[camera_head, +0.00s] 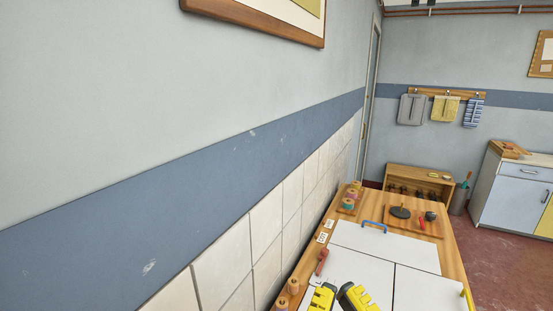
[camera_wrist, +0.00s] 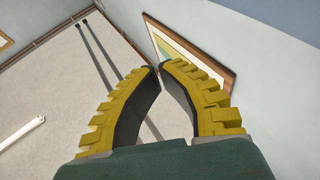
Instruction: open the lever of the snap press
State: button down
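My gripper (camera_head: 338,288) shows at the bottom edge of the head view, above the near part of the wooden table. In the wrist view its two yellow, black-padded fingers (camera_wrist: 160,68) curve together and their tips meet, with nothing between them. I cannot surely pick out the snap press or its lever. A small red-handled item (camera_head: 322,262) is at the table's left side, beyond my gripper. A wooden board (camera_head: 429,231) at the far end carries a dark round disc (camera_head: 400,211), a red piece (camera_head: 422,222) and a dark knob (camera_head: 430,216).
White panels (camera_head: 385,243) cover much of the table; a blue handle (camera_head: 374,226) is at their far edge. Spools (camera_head: 350,196) stand at the far left corner. A tiled wall (camera_head: 287,217) runs close along the left. The wrist view shows ceiling and a framed picture (camera_wrist: 205,60).

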jog(key=c, duration=1.8)
grip_release()
notch_tip(320, 180, up, 13)
jog(key=p, duration=1)
jog(key=shift+d+r, duration=0.1)
jog(key=shift+r, duration=0.05)
jog(key=shift+f, duration=0.2)
grip_shut()
